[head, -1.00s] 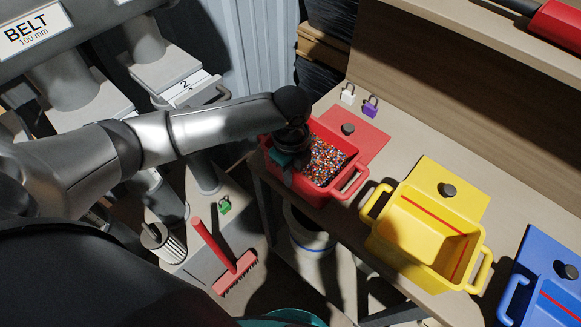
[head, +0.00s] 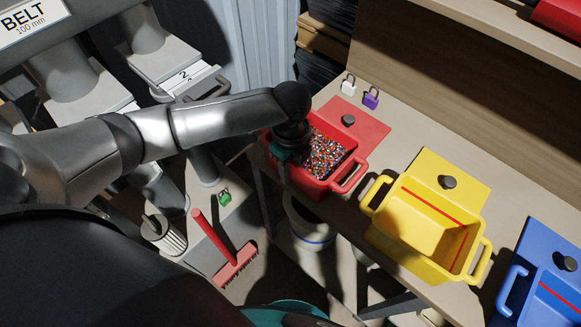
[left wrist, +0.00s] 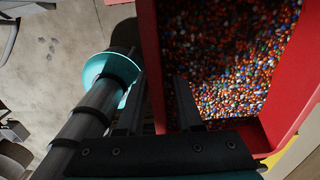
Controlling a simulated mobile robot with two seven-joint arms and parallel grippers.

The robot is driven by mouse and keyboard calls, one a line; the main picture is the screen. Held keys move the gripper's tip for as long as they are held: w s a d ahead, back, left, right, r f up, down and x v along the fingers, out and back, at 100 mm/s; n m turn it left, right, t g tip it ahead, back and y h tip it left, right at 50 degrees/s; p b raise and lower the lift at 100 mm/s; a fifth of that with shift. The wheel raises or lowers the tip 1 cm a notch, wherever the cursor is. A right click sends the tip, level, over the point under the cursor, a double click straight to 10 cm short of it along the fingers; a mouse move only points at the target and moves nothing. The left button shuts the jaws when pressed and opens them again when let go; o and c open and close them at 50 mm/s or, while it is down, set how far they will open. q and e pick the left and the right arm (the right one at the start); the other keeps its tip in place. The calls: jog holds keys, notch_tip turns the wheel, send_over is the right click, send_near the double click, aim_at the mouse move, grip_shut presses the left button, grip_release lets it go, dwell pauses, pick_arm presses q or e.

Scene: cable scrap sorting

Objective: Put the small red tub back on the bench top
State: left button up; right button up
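The small red tub (head: 318,188), filled with multicoloured granules, is at the bench's left end, partly over a flat red panel (head: 362,127). It is upright. My left gripper (head: 288,162) is at its near left wall. Whether the tub's base touches the bench top (head: 395,145) is hidden. My right gripper is not in view.
A yellow tub (head: 400,240) and a blue tub (head: 515,295) stand to the right. White (head: 348,88) and purple (head: 371,100) padlocks lie behind the red panel. A red broom (head: 234,265) and a white bucket (head: 308,228) are below the bench edge.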

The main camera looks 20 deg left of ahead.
pick_arm(q)
notch_tip(320, 180, up, 12)
jog(key=p, duration=0.2)
jog(key=shift+r+p, duration=0.1)
jog(key=shift+p, duration=0.25)
